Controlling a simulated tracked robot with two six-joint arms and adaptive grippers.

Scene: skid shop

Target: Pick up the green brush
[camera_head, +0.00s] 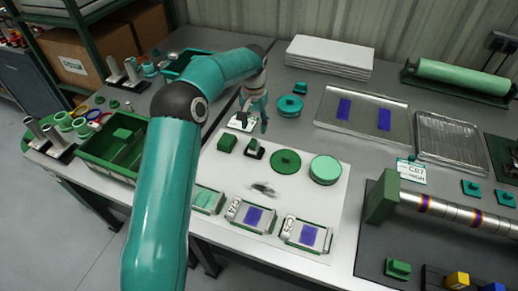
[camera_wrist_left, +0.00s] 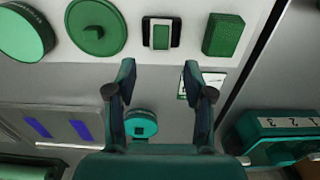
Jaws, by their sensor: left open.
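My left gripper (camera_head: 254,113) is open and empty above the table, behind a row of green items on a white mat (camera_head: 225,170). In the left wrist view its two fingers (camera_wrist_left: 158,72) are spread apart. The row holds a green block (camera_head: 227,143), textured in the wrist view (camera_wrist_left: 223,35), a small green-topped piece on a dark base (camera_head: 253,149), a green disc with a raised grip (camera_head: 286,161) and a round green tin (camera_head: 324,170). I cannot tell for sure which one is the brush. The fingers point towards the small green-topped piece (camera_wrist_left: 161,34), apart from it.
A small card (camera_head: 240,123) and a round teal container (camera_head: 290,106) are close to the gripper. Several labelled boxes (camera_head: 250,216) line the mat's front. A green bin (camera_head: 92,150) stands left. A metal tray (camera_head: 363,116) and a roller shaft (camera_head: 450,208) lie right.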

